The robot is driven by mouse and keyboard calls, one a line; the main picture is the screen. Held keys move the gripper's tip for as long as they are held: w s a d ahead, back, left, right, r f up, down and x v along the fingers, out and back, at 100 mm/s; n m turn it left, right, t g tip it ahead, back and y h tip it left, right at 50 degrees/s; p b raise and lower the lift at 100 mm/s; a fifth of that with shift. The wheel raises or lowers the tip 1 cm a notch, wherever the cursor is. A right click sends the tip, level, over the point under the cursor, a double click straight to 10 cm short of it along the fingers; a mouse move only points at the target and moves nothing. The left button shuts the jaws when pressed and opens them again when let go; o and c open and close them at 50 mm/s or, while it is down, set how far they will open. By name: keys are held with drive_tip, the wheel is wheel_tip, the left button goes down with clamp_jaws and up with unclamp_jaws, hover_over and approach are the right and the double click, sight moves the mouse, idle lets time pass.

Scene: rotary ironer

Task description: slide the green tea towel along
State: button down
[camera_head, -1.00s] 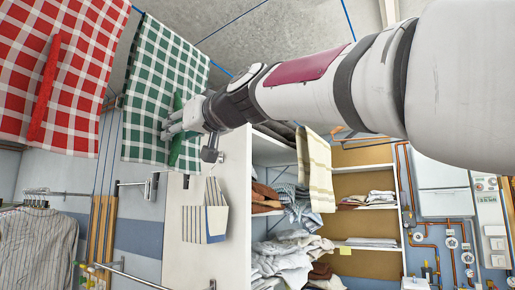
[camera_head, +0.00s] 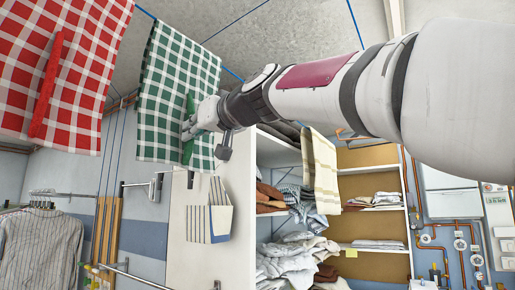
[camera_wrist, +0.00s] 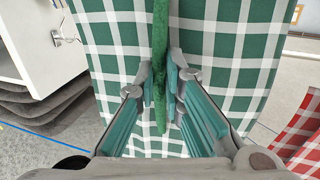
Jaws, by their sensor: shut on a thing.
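The green-and-white checked tea towel (camera_head: 175,85) hangs from a blue line at the upper left in the head view. A plain green strip (camera_head: 190,105) stands out from its face. My gripper (camera_head: 192,125) is at this strip, on the towel's right side. In the wrist view, my gripper (camera_wrist: 162,90) is shut with the green strip (camera_wrist: 160,45) between its fingers. The checked cloth (camera_wrist: 217,45) spreads on both sides of the fingers. In the head view the fingers partly hide the strip's lower part.
A red-and-white checked towel (camera_head: 75,60) with a red strip hangs to the left, close to the green one. A striped towel (camera_head: 322,170) hangs to the right. Open shelves (camera_head: 375,225) with folded linen stand behind. A striped shirt (camera_head: 42,245) hangs at lower left.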

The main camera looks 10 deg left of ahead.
sight(198, 139)
drive_tip(key=shift+w+d+f+b, duration=0.1)
drive_tip(key=shift+w+d+b, duration=0.2)
drive_tip(key=shift+w, duration=0.5)
drive_tip(key=shift+w+d+f+b, duration=0.1)
drive_tip(key=shift+w+d+b, duration=0.15)
drive_tip(key=shift+w, duration=0.5)
drive_tip(key=c, duration=1.6)
unclamp_jaws()
drive_tip(key=shift+d, duration=0.1)
drive_tip(key=shift+c, duration=0.2)
drive_tip(key=shift+o, duration=0.2)
drive_tip(key=shift+r, duration=0.1)
drive_tip(key=shift+b+v, duration=1.7)
drive_tip(key=shift+v, duration=1.3)
